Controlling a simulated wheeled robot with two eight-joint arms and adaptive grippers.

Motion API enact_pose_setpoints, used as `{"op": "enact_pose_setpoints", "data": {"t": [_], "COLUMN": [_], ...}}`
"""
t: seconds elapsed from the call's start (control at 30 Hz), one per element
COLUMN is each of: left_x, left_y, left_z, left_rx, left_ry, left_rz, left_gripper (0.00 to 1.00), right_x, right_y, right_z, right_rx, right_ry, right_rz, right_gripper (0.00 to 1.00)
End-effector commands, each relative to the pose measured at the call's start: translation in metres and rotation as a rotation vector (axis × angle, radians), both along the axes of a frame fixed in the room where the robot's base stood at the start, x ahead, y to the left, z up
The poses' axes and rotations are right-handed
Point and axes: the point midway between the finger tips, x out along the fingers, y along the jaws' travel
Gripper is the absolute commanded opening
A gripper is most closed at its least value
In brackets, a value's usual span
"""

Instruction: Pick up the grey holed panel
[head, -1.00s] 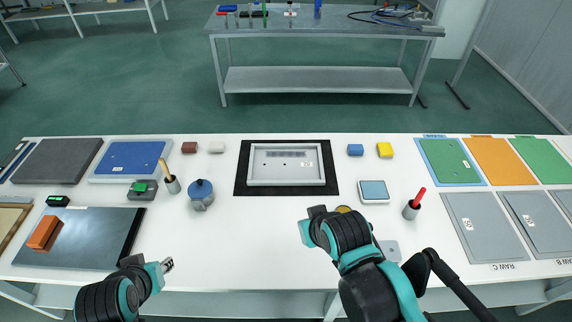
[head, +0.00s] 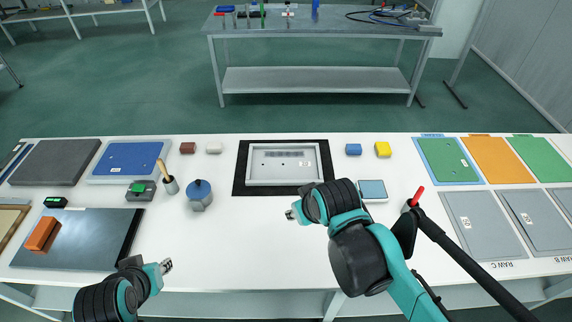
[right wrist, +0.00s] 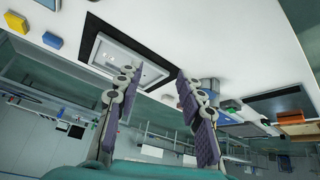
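The grey holed panel (head: 275,163) lies inside a light grey raised frame (head: 249,177) on a black mat (head: 241,184) at the table's centre. It has a few dark holes and a white label. The frame and panel also show in the right wrist view (right wrist: 122,57), seen at a slant. My right gripper (head: 291,213) is in front of the frame, apart from the panel. In the right wrist view its two fingers (right wrist: 156,78) are spread with nothing between them. My left gripper (head: 166,266) is at the table's front left, far from the panel; its finger opening is too small to judge.
A blue holed panel (head: 128,158) and a dark plate (head: 90,252) with an orange block are at left. A blue round-lidded pot (head: 200,196) stands left of the mat. Small blue (head: 353,149) and yellow (head: 383,149) blocks sit right. Grey and coloured sheets fill the far right.

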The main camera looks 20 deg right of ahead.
Motion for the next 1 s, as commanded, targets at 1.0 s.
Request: {"op": "enact_pose_setpoints", "data": {"t": [1.0], "left_x": [0.000], "left_y": [0.000], "left_z": [-0.014], "left_rx": [0.000], "left_ry": [0.000], "left_rz": [0.000], "left_gripper": [0.31], "right_x": [0.268], "right_y": [-0.046], "right_z": [-0.108], "right_rx": [-0.304], "right_ry": [0.457], "right_rz": [0.962], "right_gripper": [0.38]}}
